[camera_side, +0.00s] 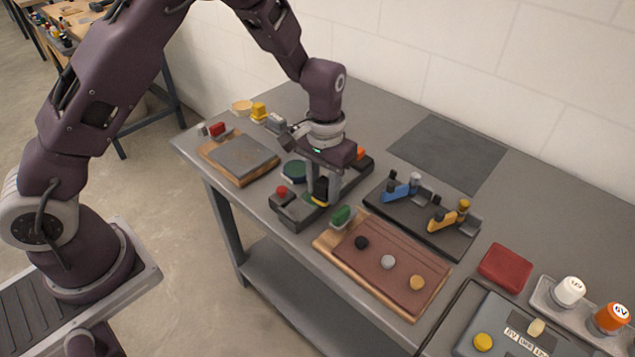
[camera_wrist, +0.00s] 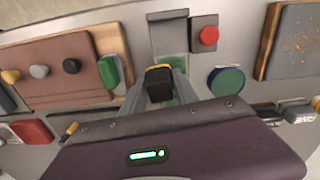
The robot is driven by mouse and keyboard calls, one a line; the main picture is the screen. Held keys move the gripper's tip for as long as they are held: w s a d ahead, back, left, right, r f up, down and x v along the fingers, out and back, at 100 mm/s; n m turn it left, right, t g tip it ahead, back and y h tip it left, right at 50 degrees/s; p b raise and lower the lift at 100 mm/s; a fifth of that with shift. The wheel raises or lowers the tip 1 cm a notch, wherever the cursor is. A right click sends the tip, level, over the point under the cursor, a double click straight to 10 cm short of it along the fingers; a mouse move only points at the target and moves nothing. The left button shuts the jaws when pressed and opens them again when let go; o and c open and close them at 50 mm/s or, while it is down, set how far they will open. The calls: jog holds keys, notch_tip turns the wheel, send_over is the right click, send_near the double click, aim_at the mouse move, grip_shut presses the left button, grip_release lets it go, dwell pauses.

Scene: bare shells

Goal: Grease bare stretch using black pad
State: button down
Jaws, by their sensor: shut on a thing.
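My gripper (camera_side: 321,178) is shut on a black block with a yellow edge (camera_side: 321,190), taken to be the black pad. In the wrist view the black block (camera_wrist: 160,79) sits between my fingers. The block is over or on a long dark grey fixture (camera_side: 292,212) with a red knob at its near end; I cannot tell whether it touches. In the wrist view the fixture (camera_wrist: 168,36) shows a lighter strip and a patch of green beside my fingers. My fingers and wrist hide much of its middle, and no bare stretch can be made out clearly.
A green block (camera_side: 343,216) stands close by, at the wooden board with three knobs (camera_side: 335,243). A round dark green tin (camera_side: 294,171) is on the other side. A black rack with blue and yellow tools (camera_side: 408,222) stands right. A dark mat (camera_side: 447,152) lies clear behind.

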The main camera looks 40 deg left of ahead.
jog(key=shift+r, duration=3.95)
